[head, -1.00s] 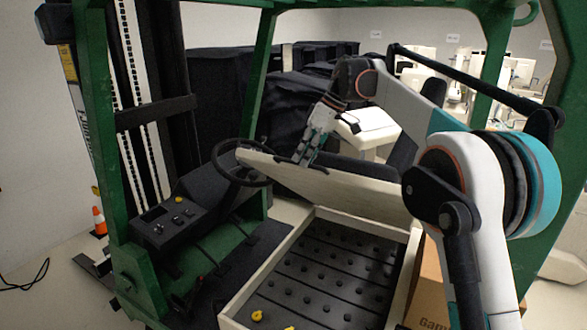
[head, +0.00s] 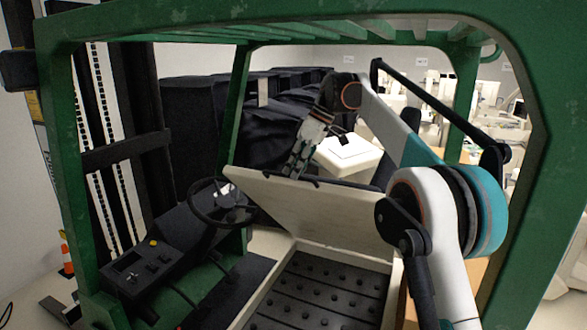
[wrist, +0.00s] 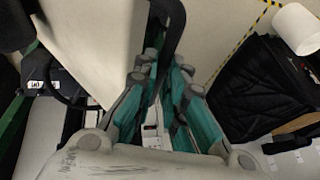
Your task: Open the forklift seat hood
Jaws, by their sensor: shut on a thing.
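The seat hood (head: 310,215) is a cream panel tilted up steeply over a cream-walled box with a dark studded floor (head: 315,295). It also shows as a pale panel in the wrist view (wrist: 95,45). My gripper (head: 297,176) is at the hood's raised upper edge. In the wrist view my gripper (wrist: 160,85) has its teal-sided fingers on either side of a black bar (wrist: 173,45) beside the panel, and is shut on it. The exact contact is partly hidden by the fingers. Part of the dark seat shows behind the hood.
The green forklift frame (head: 520,150) surrounds my arm, with roof slats above. The steering wheel (head: 222,201) is close to the hood's left corner. A control console (head: 140,272) stands at left. Dark covered carts (head: 205,125) are behind.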

